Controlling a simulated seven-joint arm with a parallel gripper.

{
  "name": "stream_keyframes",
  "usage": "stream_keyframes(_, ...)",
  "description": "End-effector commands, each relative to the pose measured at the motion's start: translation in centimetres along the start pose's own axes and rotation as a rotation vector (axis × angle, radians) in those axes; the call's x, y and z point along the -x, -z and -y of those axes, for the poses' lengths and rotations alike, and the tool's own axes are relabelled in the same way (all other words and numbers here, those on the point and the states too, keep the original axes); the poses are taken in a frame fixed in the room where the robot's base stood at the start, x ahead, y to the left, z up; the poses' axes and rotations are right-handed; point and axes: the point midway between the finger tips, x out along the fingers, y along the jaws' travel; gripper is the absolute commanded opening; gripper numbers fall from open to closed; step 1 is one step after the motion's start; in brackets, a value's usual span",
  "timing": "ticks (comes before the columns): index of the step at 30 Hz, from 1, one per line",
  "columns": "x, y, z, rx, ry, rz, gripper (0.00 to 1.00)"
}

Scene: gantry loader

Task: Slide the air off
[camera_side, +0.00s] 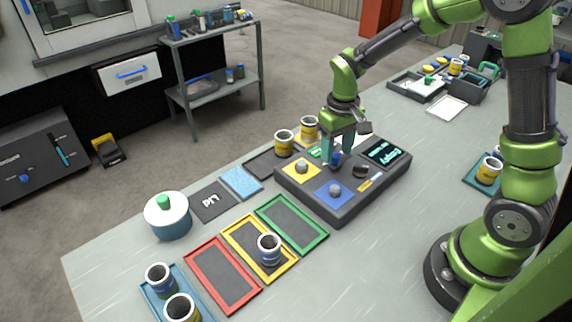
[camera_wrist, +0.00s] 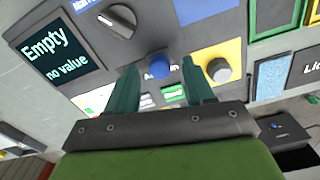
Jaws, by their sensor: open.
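The dark control box (camera_side: 350,203) stands on the bench and carries several controls. A small round blue knob (camera_wrist: 160,67) is on its top, with lettering beside it that my fingers partly hide; it also shows in the side view (camera_side: 336,156). I cannot read the label in full, nor see any slot. My gripper (camera_side: 337,160) points down over the box, open. In the wrist view its two fingers (camera_wrist: 160,74) stand on either side of the blue knob, with gaps between. I cannot tell how far the tips are above the surface.
Near the blue knob are a grey knob (camera_wrist: 219,69) on a yellow plate, a black knob (camera_wrist: 118,20) and a display (camera_wrist: 52,50) reading "Empty no value". Another grey knob (camera_side: 335,190) sits on a blue plate. Yellow cans (camera_side: 284,142) stand behind the box.

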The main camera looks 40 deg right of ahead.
Motion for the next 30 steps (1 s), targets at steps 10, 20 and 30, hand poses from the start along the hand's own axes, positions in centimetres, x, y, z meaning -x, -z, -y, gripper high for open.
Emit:
stream_keyframes(10, -0.81, 0.01, 0.00, 0.000, 0.000, -0.001, 0.53)
stream_keyframes(20, -0.78, 0.00, 0.00, 0.000, 0.000, -0.001, 0.11)
stream_keyframes(30, -0.75, 0.07, -0.23, -0.001, 0.000, -0.001, 0.00)
